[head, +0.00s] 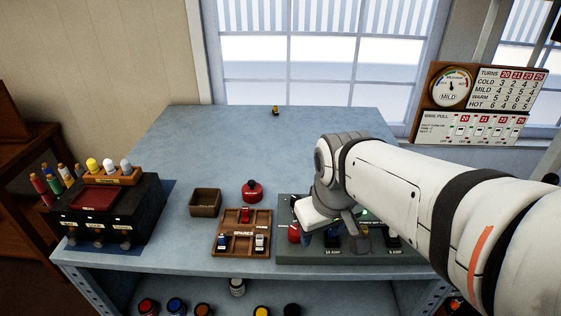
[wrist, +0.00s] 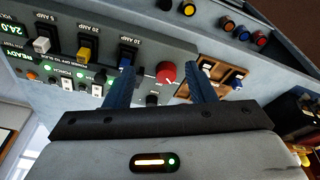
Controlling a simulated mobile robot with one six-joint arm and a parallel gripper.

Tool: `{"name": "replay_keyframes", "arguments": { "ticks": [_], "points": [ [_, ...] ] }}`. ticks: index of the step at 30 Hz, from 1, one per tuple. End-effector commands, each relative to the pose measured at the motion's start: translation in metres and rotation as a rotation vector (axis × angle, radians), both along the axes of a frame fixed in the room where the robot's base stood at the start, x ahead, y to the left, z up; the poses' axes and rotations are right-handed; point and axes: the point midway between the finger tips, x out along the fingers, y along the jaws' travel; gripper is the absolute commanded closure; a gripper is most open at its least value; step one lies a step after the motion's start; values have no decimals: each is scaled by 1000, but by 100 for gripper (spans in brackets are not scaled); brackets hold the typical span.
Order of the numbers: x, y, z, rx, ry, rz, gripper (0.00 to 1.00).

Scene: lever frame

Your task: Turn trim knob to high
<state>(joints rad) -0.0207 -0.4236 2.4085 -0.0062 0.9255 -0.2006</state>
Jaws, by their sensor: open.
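A grey control panel (head: 345,257) stands at the front right of the blue bench, largely covered by my arm in the head view. The panel also shows in the wrist view (wrist: 50,92), turned over, with breakers, white switches and lit lamps. A small black knob (wrist: 152,100) sits between my fingers in that view, near a red round button (wrist: 166,72). I cannot read the knob's label or tell whether it is the trim knob. My gripper (wrist: 162,82) is open above the panel, its two blue fingers apart with nothing held. It also shows in the head view (head: 319,238).
A wooden spares tray (head: 228,248) holds small breakers left of the panel. A dark box (head: 135,215) with spools is at the left. The bench's back half is mostly clear.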

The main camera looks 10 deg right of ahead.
Motion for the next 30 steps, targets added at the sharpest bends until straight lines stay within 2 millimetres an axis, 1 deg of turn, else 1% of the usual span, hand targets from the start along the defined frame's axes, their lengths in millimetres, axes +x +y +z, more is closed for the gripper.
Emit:
{"name": "replay_keyframes", "arguments": {
  "ticks": [1,2,3,7,9,12,15,18,21,26,30],
  "points": [
    [18,0,6,-21,24,94,50],
    [28,0,9,-35,37,161,50],
    [43,0,11,-54,57,256,50],
    [93,1,14,-104,115,582,50],
    [120,1,11,-122,143,757,50],
    [153,2,3,-138,177,991,50],
    [180,2,-7,-145,200,1184,50],
    [199,3,-16,-147,214,1327,50],
    [210,3,-22,-146,220,1415,50],
    [214,3,-35,-144,226,1462,50],
    [212,2,-55,-143,227,1461,50]
  ]
}}
